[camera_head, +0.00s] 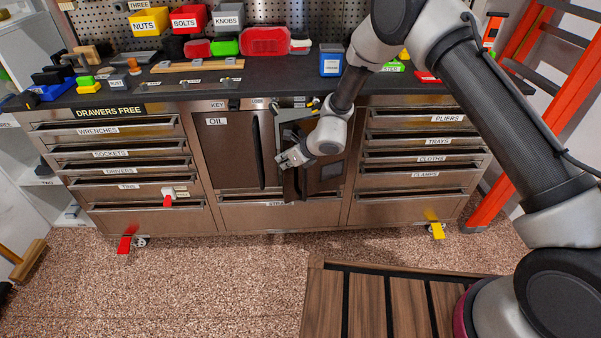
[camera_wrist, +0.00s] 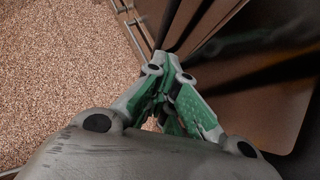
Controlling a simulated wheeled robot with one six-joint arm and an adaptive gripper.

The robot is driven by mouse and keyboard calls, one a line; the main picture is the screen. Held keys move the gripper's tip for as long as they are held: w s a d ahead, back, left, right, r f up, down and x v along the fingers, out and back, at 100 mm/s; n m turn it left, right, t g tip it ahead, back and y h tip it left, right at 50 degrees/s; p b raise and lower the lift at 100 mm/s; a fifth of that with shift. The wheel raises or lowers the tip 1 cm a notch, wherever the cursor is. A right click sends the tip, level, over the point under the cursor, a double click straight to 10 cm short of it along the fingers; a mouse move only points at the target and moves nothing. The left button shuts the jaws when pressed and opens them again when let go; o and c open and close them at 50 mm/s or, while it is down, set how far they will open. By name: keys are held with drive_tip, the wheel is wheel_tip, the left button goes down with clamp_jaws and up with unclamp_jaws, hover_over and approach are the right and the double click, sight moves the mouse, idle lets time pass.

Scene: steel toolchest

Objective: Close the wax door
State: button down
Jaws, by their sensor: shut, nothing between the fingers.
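The wax door appears to be the brown metal panel (camera_head: 326,173) right of the closed oil door (camera_head: 236,148) in the head view. It stands partly open, and no wax label is readable. My gripper (camera_head: 283,159) is in front of the cabinet, at the panel's left side, and my wrist covers the panel's upper part. In the wrist view my gripper (camera_wrist: 167,75) is shut and empty, its green-lined fingers together. A brown panel (camera_wrist: 265,108) fills the right side there, close to the fingers. I cannot tell whether they touch it.
Labelled drawers flank the two doors, including the tins drawer (camera_head: 150,187) with a red and white item at its front. The worktop (camera_head: 130,95) carries bins and tools. A wooden slatted platform (camera_head: 360,300) lies in front; an orange ladder (camera_head: 560,90) stands right.

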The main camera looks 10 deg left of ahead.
drive_tip(key=shift+w+a+m+t+h, duration=0.2)
drive_tip(key=shift+w+a+m, duration=0.25)
drive_tip(key=shift+w, duration=0.35)
drive_tip(key=shift+w+a+m+t+h, duration=0.15)
drive_tip(key=shift+w+a+m+t, duration=0.3)
drive_tip(key=shift+w, duration=0.35)
drive_tip(key=shift+w+a+m+t+h, duration=0.15)
drive_tip(key=shift+w+a+m, duration=0.15)
drive_tip(key=shift+w+a, duration=0.35)
drive_tip(key=shift+w+d, duration=0.15)
